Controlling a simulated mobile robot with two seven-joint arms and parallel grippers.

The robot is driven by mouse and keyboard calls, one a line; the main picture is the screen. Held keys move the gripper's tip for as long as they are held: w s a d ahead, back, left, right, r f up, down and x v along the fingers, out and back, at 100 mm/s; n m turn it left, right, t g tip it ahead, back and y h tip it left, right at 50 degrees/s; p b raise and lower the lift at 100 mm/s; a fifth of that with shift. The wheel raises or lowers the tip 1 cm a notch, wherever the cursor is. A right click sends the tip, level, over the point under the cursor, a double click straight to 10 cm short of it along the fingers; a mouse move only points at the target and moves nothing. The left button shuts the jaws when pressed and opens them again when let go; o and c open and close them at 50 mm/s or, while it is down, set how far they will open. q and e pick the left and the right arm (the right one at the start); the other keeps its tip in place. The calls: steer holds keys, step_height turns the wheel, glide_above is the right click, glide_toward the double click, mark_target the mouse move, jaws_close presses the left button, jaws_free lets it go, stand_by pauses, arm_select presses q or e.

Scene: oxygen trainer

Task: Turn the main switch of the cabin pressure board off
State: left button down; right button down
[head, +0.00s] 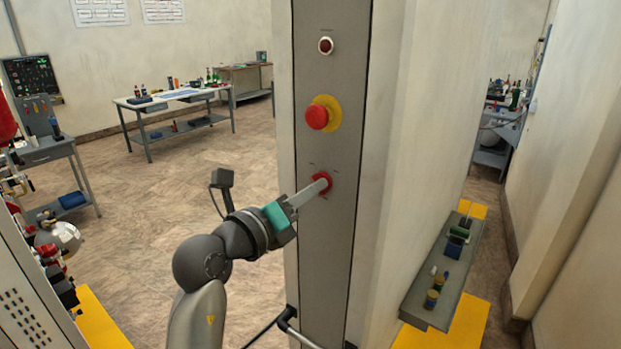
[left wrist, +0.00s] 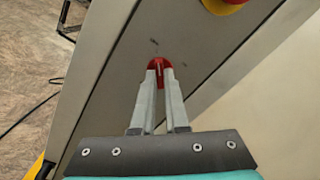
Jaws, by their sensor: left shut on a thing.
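The cabin pressure board (head: 325,250) is a tall grey panel on the end of a wall. Its main switch (head: 321,186) is a red rotary knob low on the panel. My left gripper (head: 320,184) reaches it from the left and its fingers are closed on the knob. In the left wrist view the fingertips (left wrist: 160,72) grip the red switch (left wrist: 159,64), and the knob's handle is partly hidden between them. My right gripper is in neither view.
A red mushroom button on a yellow plate (head: 322,113) sits above the switch, with a small red lamp (head: 326,45) higher up. A handle (head: 290,318) juts out below. A grey shelf (head: 440,275) is on the right; workbenches (head: 170,97) stand behind.

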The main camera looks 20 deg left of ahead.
arm_select(q)
steer(key=shift+r+n+p, duration=0.1)
steer(key=shift+n+p, duration=0.2)
steer(key=shift+n, duration=0.1)
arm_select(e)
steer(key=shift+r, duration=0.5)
arm_select(q)
steer(key=c, duration=0.9)
jaws_free()
